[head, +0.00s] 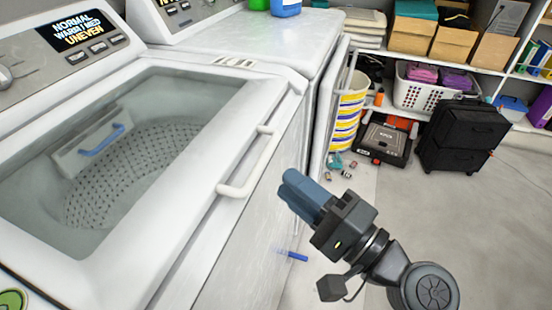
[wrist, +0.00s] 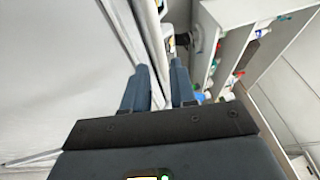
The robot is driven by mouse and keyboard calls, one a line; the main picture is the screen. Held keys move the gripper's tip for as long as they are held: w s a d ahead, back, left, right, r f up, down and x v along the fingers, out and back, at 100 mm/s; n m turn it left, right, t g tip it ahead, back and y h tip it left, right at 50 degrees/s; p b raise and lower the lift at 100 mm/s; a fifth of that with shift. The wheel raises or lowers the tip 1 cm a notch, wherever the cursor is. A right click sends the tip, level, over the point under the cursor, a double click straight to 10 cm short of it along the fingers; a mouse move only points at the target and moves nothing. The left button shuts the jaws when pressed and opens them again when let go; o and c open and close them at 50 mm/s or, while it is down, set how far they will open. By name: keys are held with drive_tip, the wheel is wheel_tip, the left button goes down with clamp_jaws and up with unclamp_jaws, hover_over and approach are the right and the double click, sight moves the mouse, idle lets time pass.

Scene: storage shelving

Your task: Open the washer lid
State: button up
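The white washer (head: 180,258) fills the left of the head view. Its lid (head: 38,230) has a white frame around a clear pane and lies shut. The perforated drum and a blue-handled part show through the pane. A white bar handle (head: 252,170) runs along the lid's front edge. My gripper (head: 296,190) is to the right of the handle, in front of the washer and apart from it. In the wrist view its two blue fingers (wrist: 160,88) stand apart with nothing held between them.
A second white machine (head: 225,40) stands beyond the washer, with bottles on top. A yellow-striped bin (head: 347,115), a black toolbox (head: 383,140) and a black drawer unit (head: 463,137) stand near the shelving. Small items lie on the floor. Open floor is at the right.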

sight(261, 159)
drive_tip(key=p+x, duration=0.1)
drive_tip(key=x, duration=0.6)
drive_tip(key=shift+w+a+p, duration=0.15)
drive_tip(key=shift+a+p, duration=0.05)
drive_tip(key=shift+p, duration=0.1)
clamp_jaws()
